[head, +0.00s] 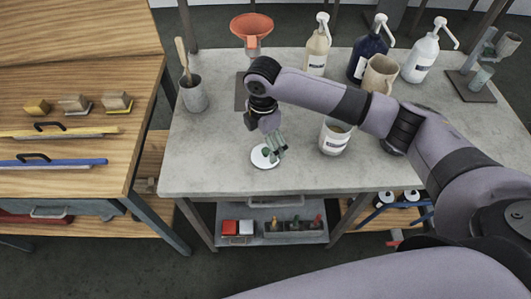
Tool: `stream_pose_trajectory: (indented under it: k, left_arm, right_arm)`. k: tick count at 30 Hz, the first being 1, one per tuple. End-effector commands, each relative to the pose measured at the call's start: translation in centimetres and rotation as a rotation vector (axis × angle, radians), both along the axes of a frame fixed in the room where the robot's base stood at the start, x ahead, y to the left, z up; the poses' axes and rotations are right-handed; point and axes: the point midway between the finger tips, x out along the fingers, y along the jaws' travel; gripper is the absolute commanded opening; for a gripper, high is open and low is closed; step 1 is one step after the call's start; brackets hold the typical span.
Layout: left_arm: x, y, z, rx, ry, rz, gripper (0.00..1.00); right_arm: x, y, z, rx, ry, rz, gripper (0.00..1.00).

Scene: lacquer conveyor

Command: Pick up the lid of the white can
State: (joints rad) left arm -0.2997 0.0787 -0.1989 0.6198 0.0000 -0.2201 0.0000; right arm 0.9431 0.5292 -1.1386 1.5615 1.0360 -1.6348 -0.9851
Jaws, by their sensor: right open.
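A round white lid (258,157) lies on the grey table near its front edge. The white can (334,146) stands upright to the right of it, with its top open and a label on its front. My right gripper (273,154) points down at the right part of the lid. Its fingers are apart and overlap the lid in the picture; I cannot tell whether they touch it. The fingers hide part of the lid. My left gripper is not in view.
Pump bottles (317,51) and a beige pitcher (379,74) stand at the back. A brush pot (194,96) stands at the left, near an orange funnel (251,27) on a stand. My right arm spans the table. The front left tabletop is clear.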

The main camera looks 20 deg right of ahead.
Motion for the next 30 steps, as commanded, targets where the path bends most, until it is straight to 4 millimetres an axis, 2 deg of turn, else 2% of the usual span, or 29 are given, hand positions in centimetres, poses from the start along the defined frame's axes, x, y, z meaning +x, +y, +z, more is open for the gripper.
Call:
stream_pose_trajectory:
  k: [6,9,13,19,30]
  left_arm:
    - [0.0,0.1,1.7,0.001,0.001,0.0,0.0]
    - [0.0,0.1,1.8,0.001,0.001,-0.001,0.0]
    - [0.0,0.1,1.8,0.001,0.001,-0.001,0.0]
    - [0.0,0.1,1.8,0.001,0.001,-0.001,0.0]
    - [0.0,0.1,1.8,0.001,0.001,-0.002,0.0]
  right_arm:
    - [-0.4,-0.6,-2.9,-0.003,0.006,-0.001,0.95]
    - [-0.3,-0.5,-4.2,0.0,0.003,-0.001,0.95]
    - [-0.2,-0.5,-5.0,-0.002,0.002,-0.001,0.95]
    - [-0.2,-0.5,-5.0,-0.001,0.001,0.0,0.95]
    - [-0.2,-0.5,-5.0,0.0,0.001,0.0,0.7]
